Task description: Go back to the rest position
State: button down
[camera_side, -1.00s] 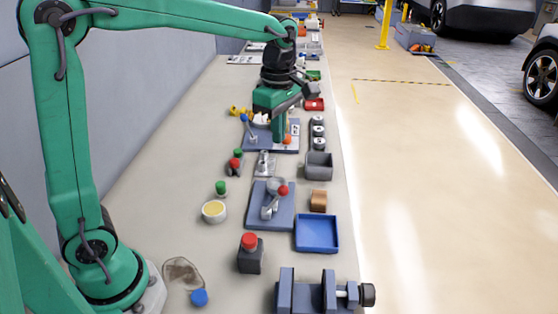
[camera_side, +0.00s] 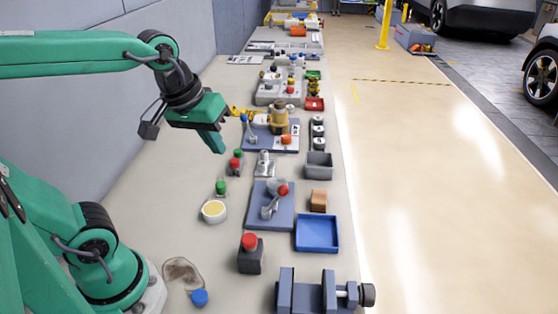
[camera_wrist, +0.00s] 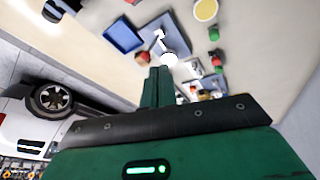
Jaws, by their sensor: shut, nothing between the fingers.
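My gripper (camera_side: 217,147) is green and hangs above the left part of the bench in the side view, tilted down to the right. Its fingers are together with nothing between them. It also shows in the wrist view (camera_wrist: 160,72), where the closed fingers point toward the bench. In the side view it is apart from the things on the bench, left of the blue plate with the tan cylinder (camera_side: 279,120) and above the red and green buttons (camera_side: 236,160).
The bench holds a blue tray (camera_side: 317,234), a grey bin (camera_side: 319,165), a plate with a red-knobbed lever (camera_side: 271,204), a red button on a dark box (camera_side: 250,254), a yellow-topped round cup (camera_side: 214,211) and a vise (camera_side: 322,292). Bare bench lies left of these, beside the wall.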

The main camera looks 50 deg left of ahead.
jog(key=s+m, duration=0.1)
jog(key=s+f+m+t, duration=0.1)
jog(key=m, duration=0.1)
jog(key=s+m, duration=0.1)
jog(key=m, duration=0.1)
jog(key=shift+s+a+f, duration=0.2)
jog(key=shift+s+f, duration=0.15)
jog(key=shift+f, duration=0.05)
